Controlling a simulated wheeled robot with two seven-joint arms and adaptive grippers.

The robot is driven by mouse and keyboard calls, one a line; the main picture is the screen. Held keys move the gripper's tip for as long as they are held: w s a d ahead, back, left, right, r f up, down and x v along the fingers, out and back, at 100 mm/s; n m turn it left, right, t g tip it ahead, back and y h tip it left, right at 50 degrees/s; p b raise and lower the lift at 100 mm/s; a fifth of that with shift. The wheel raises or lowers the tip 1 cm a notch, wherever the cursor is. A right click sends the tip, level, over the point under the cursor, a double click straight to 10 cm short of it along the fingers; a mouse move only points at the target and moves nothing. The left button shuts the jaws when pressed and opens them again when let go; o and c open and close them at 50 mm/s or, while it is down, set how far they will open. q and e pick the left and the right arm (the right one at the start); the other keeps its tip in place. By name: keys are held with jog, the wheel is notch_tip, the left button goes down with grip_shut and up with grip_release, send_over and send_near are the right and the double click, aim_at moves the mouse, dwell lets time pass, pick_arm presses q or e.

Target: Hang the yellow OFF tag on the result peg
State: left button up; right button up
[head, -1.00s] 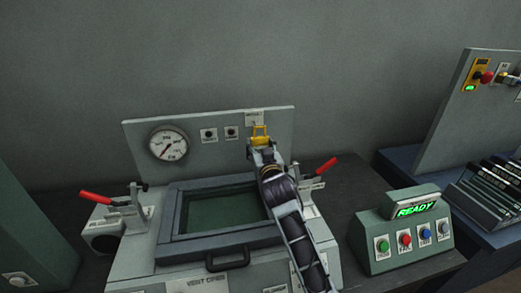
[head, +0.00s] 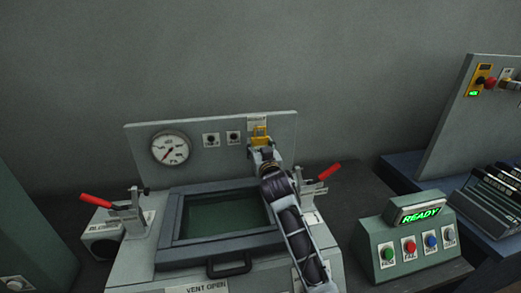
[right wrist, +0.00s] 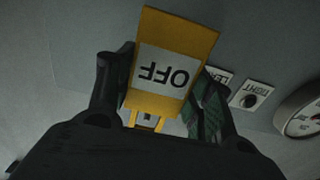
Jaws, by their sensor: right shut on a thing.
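The yellow OFF tag (right wrist: 175,65) is between the fingers of my right gripper (right wrist: 160,100) in the right wrist view, its OFF label upside down. In the head view the tag (head: 259,134) shows in front of the back panel, just below a small label plate (head: 257,119) at the panel's top edge. My right gripper (head: 263,155) is shut on the tag from below. The result peg is not visible, and I cannot tell whether the tag touches it. My left gripper is not in view.
A round gauge (head: 171,148) and two small labelled knobs (head: 222,138) are on the panel left of the tag. A framed window (head: 228,217) lies below, with red-handled clamps (head: 97,200) on both sides. A green READY button box (head: 412,238) stands at right.

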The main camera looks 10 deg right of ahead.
jog(key=shift+w, duration=0.95)
jog(key=shift+w+f+b, duration=0.3)
jog(key=shift+w+f, duration=0.1)
jog(key=shift+w, duration=0.15)
jog(key=shift+f, duration=0.1)
jog(key=o, duration=1)
jog(key=shift+c, duration=0.2)
jog(key=shift+s, duration=0.15)
jog(key=s, duration=0.7)
